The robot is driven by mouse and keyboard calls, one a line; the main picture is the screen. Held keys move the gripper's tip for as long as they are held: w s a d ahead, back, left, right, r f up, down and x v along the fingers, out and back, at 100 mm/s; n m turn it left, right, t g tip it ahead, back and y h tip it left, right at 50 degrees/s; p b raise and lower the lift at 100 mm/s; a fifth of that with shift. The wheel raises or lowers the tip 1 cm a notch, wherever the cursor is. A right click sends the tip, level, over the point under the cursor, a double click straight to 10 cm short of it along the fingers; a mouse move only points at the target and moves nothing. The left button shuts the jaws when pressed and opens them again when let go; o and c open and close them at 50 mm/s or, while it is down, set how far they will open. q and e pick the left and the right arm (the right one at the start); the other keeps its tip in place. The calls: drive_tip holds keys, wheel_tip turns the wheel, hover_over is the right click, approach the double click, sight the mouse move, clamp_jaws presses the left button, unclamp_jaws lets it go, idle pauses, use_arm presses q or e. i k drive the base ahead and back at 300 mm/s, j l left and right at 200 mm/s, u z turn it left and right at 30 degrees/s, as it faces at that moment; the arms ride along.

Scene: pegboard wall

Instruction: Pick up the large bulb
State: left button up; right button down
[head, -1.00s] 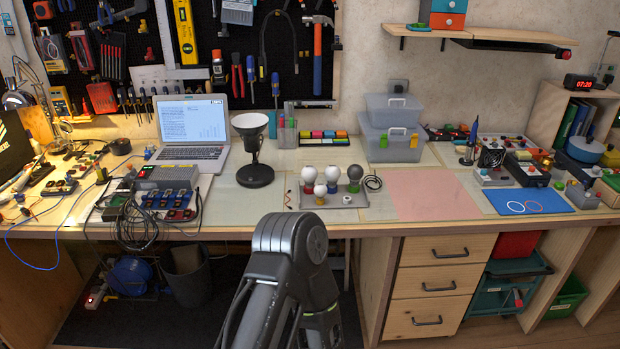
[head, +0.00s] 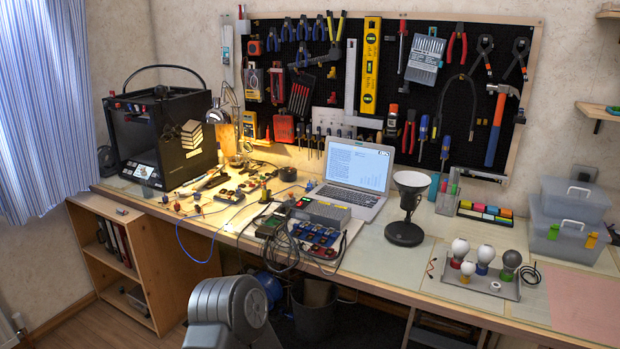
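Several bulbs stand upright on a grey tray (head: 508,291) at the lower right of the bench in the head view. They are a white bulb (head: 460,247) at the back left, a white bulb with a blue base (head: 486,254), a smaller white bulb with a yellow base (head: 467,268) in front, and a grey bulb with a green base (head: 512,259). The two back white bulbs look close in size, so I cannot tell for certain which is the large bulb. Neither gripper shows; only a grey link of my arm is at the bottom.
A black lamp (head: 406,232) stands left of the tray, with a laptop (head: 354,178) behind. A power box (head: 318,212) and tangled cables lie further left. Clear plastic boxes (head: 568,230) and a pink mat (head: 590,303) are at the right. A 3D printer (head: 160,135) stands far left.

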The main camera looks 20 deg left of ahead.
sight(460, 246)
drive_tip(key=i+l+u, duration=0.15)
drive_tip(key=l+u, duration=0.3)
drive_tip(key=l, duration=0.2)
drive_tip(key=l+u, duration=0.45)
drive_tip(key=l, duration=0.2)
drive_tip(key=l+u, duration=0.45)
drive_tip(key=l, duration=0.2)
drive_tip(key=k+l+u, duration=0.2)
drive_tip(key=l+u, duration=0.25)
drive_tip(key=l, duration=0.15)
drive_tip(key=k+l, duration=0.15)
drive_tip(key=l, duration=0.25)
drive_tip(key=k+l, duration=0.1)
drive_tip(key=l, duration=0.25)
drive_tip(key=k+l, duration=0.15)
drive_tip(key=l, duration=0.25)
drive_tip(key=k+l, duration=0.15)
drive_tip(key=l, duration=0.25)
drive_tip(key=k+l+u, duration=0.1)
drive_tip(key=l, duration=0.3)
drive_tip(key=k+l, duration=0.15)
drive_tip(key=l, duration=0.2)
